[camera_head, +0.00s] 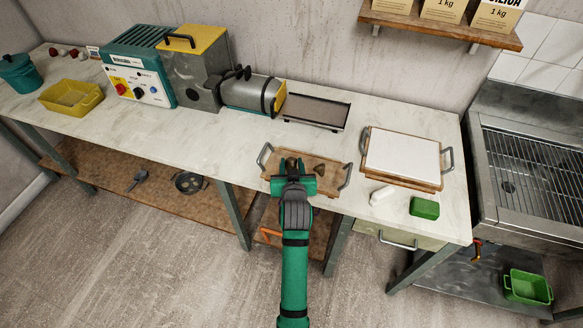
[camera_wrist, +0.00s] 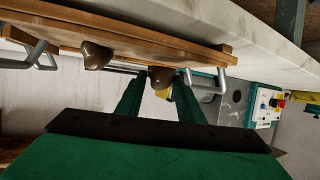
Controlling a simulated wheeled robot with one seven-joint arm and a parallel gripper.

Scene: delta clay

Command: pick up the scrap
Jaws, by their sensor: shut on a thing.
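A brown clay scrap (camera_wrist: 161,77) sits between the fingertips of my gripper (camera_wrist: 160,88) in the wrist view. In the head view, my green gripper (camera_head: 292,170) is over the left half of a wooden board (camera_head: 337,181) with metal handles. It is shut on this scrap, which shows only in part there. A second brown scrap (camera_head: 319,169) lies on the board to the right of the gripper; it also shows in the wrist view (camera_wrist: 96,56). I cannot tell whether the held scrap touches the board.
A white slab on a wooden board (camera_head: 402,155) is to the right. A white piece (camera_head: 381,195) and a green block (camera_head: 424,208) lie in front of it. A dark tray (camera_head: 313,111) and a machine (camera_head: 208,75) stand behind. The counter's left-middle is clear.

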